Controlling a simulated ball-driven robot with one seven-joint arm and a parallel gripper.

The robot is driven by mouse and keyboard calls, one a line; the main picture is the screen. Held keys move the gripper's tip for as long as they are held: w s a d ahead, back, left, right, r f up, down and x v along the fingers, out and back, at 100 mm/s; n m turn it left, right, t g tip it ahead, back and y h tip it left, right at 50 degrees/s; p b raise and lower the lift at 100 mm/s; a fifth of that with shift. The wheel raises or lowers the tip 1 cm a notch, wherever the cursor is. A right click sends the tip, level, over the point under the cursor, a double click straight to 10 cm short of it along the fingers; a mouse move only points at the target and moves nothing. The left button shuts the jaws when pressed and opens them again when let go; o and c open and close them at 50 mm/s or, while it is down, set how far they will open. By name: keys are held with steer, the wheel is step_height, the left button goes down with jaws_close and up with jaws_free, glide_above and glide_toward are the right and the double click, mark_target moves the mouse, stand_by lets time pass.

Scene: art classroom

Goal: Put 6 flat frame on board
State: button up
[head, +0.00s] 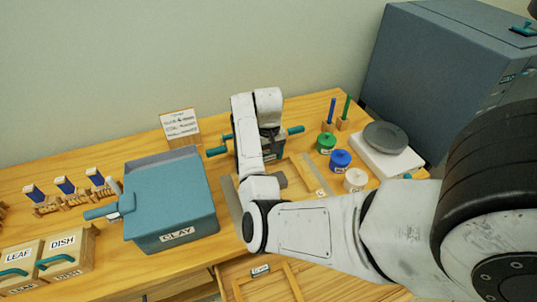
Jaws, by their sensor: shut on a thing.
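My gripper (270,152) points down over the middle of the table, mostly hidden behind my own wrist. It is shut, apparently on a flat wooden frame (312,174) just below it; the fingertips and exact grip are hidden. The frame's right side shows, with a small pale label near its front corner. A greyish board (231,196) shows as a strip left of my forearm, under or beside the frame; I cannot tell if they touch. Another wooden frame (290,281) lies lower down at the table front, in what looks like an open drawer, by a small label (261,270).
Teal handles (296,129) stick out either side of my gripper. A blue-grey CLAY bin (170,220) stands left; LEAF and DISH boxes (66,254) are farther left. Green, blue and white pots (340,161) and a scale (385,152) stand right. A grey cabinet (430,75) is behind.

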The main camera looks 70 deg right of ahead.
steer(key=o, duration=1.1)
steer(key=shift+o, duration=0.2)
step_height(320, 180, up, 8)
steer(key=p, duration=0.8)
steer(key=shift+r, duration=0.1)
